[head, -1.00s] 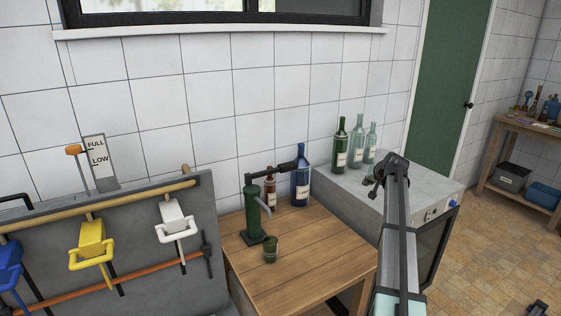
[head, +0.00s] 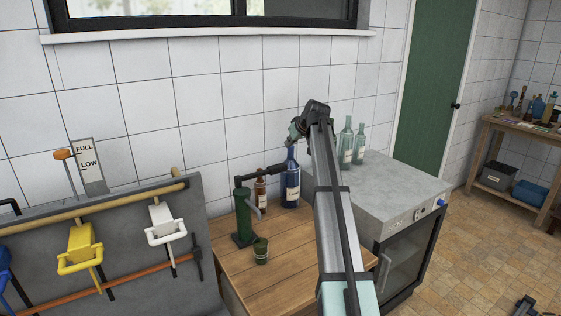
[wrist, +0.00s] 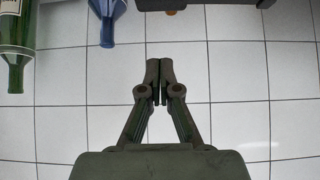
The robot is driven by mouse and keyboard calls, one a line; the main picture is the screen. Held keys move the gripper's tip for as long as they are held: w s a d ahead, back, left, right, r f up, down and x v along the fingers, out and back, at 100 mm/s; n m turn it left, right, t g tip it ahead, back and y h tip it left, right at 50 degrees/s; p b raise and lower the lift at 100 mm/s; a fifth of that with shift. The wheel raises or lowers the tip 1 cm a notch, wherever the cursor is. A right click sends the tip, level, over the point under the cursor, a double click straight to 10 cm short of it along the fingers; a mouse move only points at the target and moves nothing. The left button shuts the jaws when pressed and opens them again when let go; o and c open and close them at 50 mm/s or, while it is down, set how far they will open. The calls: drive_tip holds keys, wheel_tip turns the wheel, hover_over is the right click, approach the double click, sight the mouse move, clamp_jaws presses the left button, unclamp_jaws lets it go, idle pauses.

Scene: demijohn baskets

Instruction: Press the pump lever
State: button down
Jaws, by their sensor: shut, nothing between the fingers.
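The green pump (head: 243,218) stands on the wooden table, with its black lever (head: 262,174) reaching right from its top, roughly level. A small green cup (head: 261,251) stands in front of it under the spout. My gripper (head: 294,134) is above and slightly right of the lever's end, near the top of the blue bottle (head: 290,182), and apart from the lever. In the wrist view my gripper (wrist: 159,72) has its fingers together with nothing between them. The blue bottle (wrist: 107,18) shows upside down at the top there; I cannot clearly make out the lever.
A brown bottle (head: 260,188) stands behind the pump. Pale bottles (head: 353,143) stand on the grey cabinet (head: 395,203). A green bottle (wrist: 14,58) shows in the wrist view. The wooden table (head: 285,270) is clear at the front. Yellow (head: 80,247) and white (head: 163,222) clamps are left.

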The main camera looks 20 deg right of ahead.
drive_tip(key=shift+w+f, duration=0.1)
drive_tip(key=p, duration=0.2)
hover_over(277, 164)
drive_tip(key=s, duration=0.3)
wheel_tip(277, 164, down, 6)
drive_tip(key=f, duration=0.1)
drive_tip(key=shift+d+f+p, duration=0.15)
drive_tip(key=shift+f+p, duration=0.65)
drive_tip(key=shift+f, duration=1.2)
